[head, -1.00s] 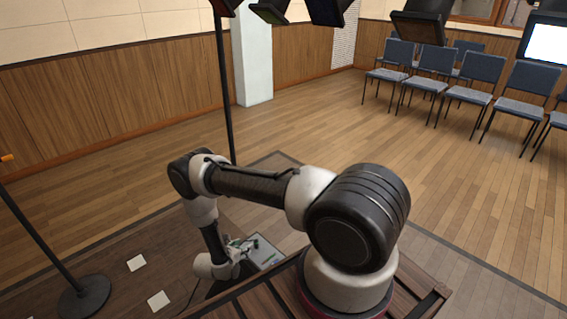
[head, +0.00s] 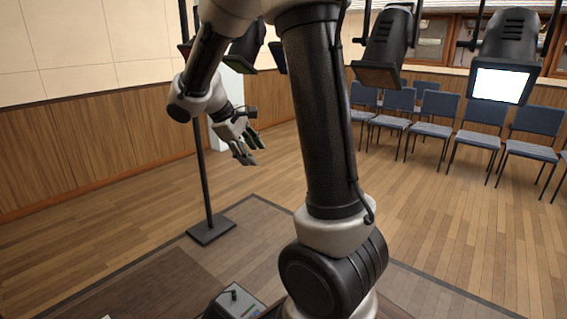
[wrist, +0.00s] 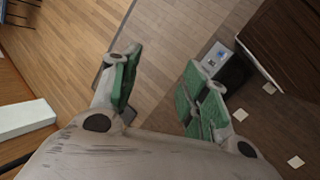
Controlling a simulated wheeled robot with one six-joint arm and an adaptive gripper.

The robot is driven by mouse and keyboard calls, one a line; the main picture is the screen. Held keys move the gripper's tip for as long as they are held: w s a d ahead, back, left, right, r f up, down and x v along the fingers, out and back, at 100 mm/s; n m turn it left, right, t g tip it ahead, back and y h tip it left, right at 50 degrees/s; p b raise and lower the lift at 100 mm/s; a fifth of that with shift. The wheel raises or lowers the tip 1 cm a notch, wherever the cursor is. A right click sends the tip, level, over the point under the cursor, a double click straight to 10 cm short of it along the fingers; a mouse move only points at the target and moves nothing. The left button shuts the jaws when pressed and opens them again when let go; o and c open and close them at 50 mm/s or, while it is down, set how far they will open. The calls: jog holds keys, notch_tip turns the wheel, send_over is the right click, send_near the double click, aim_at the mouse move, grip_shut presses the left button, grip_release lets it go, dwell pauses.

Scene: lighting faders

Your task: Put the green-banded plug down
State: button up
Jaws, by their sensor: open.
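My gripper (head: 252,150) is raised high above the floor in the head view, left of the upright arm link, with its fingers spread. In the wrist view my gripper (wrist: 160,68) shows two green-padded fingers wide apart with nothing between them. A small dark piece with a hint of green (head: 233,294) stands on a grey panel (head: 246,302) low in the head view, well below my gripper. It is too small to tell whether it is the green-banded plug. No green band is clear in either view.
A black stand (head: 211,231) rises from the floor behind my gripper. Stage lights (head: 385,45) hang at the top. Blue chairs (head: 430,115) line the right back. The wrist view shows a grey panel with blue spots (wrist: 217,56) beyond the right finger. Much wooden floor is open.

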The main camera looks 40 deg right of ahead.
jog(key=s+a+r+m+t+y, duration=0.2)
jog(key=s+a+r+y, duration=0.1)
jog(key=s, duration=0.8)
jog(key=s+a+r+m+t+y, duration=0.2)
jog(key=s+a+m+y, duration=0.1)
jog(key=s, duration=0.8)
jog(key=shift+r, duration=0.4)
jog(key=shift+c, duration=0.2)
